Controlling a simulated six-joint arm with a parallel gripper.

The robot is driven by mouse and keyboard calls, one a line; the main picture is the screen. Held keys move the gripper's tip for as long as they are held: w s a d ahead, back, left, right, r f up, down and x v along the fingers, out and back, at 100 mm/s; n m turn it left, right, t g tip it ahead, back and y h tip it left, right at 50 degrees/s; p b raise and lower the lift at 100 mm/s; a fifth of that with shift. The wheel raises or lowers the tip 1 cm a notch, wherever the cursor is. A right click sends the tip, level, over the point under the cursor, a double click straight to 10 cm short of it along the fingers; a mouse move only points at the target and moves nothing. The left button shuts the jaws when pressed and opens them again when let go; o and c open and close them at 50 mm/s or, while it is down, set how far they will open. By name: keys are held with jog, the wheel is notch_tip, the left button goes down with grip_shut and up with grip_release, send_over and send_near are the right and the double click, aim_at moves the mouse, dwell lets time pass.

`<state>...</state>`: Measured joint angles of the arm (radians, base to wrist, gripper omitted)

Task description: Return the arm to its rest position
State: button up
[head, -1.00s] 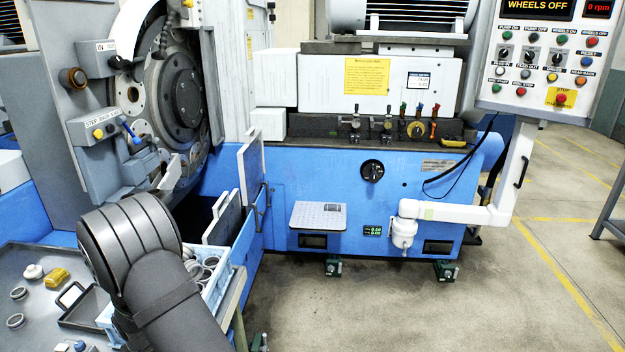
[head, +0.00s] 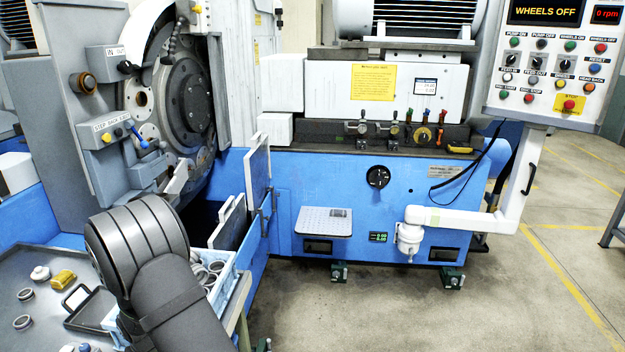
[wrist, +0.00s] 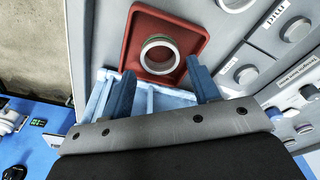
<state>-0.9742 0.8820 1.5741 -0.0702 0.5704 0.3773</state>
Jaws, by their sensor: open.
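My gripper (wrist: 162,72) shows in the wrist view with its two blue fingers spread apart and nothing between them. Beyond the fingertips is a red tray (wrist: 139,28) with one metal ring (wrist: 158,56) in it; I cannot tell the exact distance. Part of a light blue crate (wrist: 98,103) shows below and beside the fingers. In the head view my dark arm fills the lower left, bent over the bench, and my gripper is hidden.
Floor at right is open.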

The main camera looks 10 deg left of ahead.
jog(key=f, duration=0.3)
jog(key=shift+w+a+f, duration=0.15)
jog(key=shift+w+f, duration=0.1)
jog(key=shift+f, duration=0.05)
notch_tip(320, 180, up, 10)
jog(key=s+a+r+n, duration=0.1)
jog(key=s+a+n, duration=0.2)
jog(key=a, duration=0.4)
jog(key=s+a+r+n+g, duration=0.1)
jog(key=s+a+r+n, duration=0.1)
jog(key=s+a+n, duration=0.3)
jog(key=s+a+r+n, duration=0.1)
jog(key=a+n, duration=0.1)
jog(key=a, duration=0.6)
jog(key=shift+y, duration=0.3)
jog(key=s+a+f, duration=0.2)
jog(key=s+a, duration=0.1)
jog(key=s+a+f, duration=0.2)
jog(key=s+f, duration=0.1)
jog(key=s+a+f, duration=0.2)
jog(key=s+a, duration=0.1)
jog(key=shift+s+a+f, duration=0.15)
jog(key=shift+a+f, duration=0.05)
jog(key=shift+a, duration=0.15)
jog(key=shift+f, duration=0.55)
